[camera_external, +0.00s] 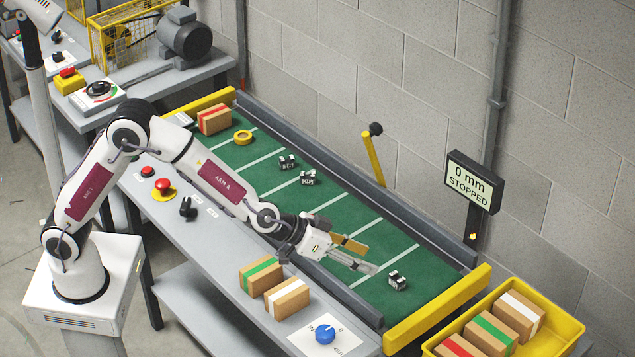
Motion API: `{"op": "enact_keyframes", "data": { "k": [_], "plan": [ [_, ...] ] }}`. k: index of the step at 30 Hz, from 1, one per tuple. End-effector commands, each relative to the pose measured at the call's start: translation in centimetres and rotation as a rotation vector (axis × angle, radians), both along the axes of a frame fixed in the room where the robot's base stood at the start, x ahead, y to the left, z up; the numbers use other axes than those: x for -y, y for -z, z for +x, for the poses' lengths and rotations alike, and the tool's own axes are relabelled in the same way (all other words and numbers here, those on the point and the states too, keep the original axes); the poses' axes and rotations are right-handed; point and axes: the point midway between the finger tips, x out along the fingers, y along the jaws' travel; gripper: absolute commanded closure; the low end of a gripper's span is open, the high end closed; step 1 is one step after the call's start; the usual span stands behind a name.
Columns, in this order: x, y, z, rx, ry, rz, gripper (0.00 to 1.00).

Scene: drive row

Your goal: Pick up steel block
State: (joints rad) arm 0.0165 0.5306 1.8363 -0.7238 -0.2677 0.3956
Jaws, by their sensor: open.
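Three small dark blocks with pale metallic tops lie on the green belt (265,178). One block (397,281) is near the belt's right end. The other two, a left block (287,163) and a right block (308,177), sit close together near the middle. I cannot tell which of them is the steel block. My gripper (371,258) is open and empty over the belt, its fingers pointing right. The block near the right end lies just beyond the fingertips, to the lower right, apart from them as far as I can see.
A yellow tape roll (242,137) and a red-striped box (214,119) are at the belt's far left. Striped boxes (261,274) stand on the grey ledge beside a blue knob (325,334). A yellow crate (566,325) holds boxes.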

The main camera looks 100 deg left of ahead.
Motion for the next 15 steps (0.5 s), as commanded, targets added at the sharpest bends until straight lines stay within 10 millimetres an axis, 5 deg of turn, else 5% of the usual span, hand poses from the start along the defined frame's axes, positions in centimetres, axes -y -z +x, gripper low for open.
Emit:
{"op": "enact_keyframes", "data": {
  "k": [15],
  "plan": [
    [-5.3, 10.3, 3.8, 0.017, -0.191, 0.108, 0.48]
  ]
}}
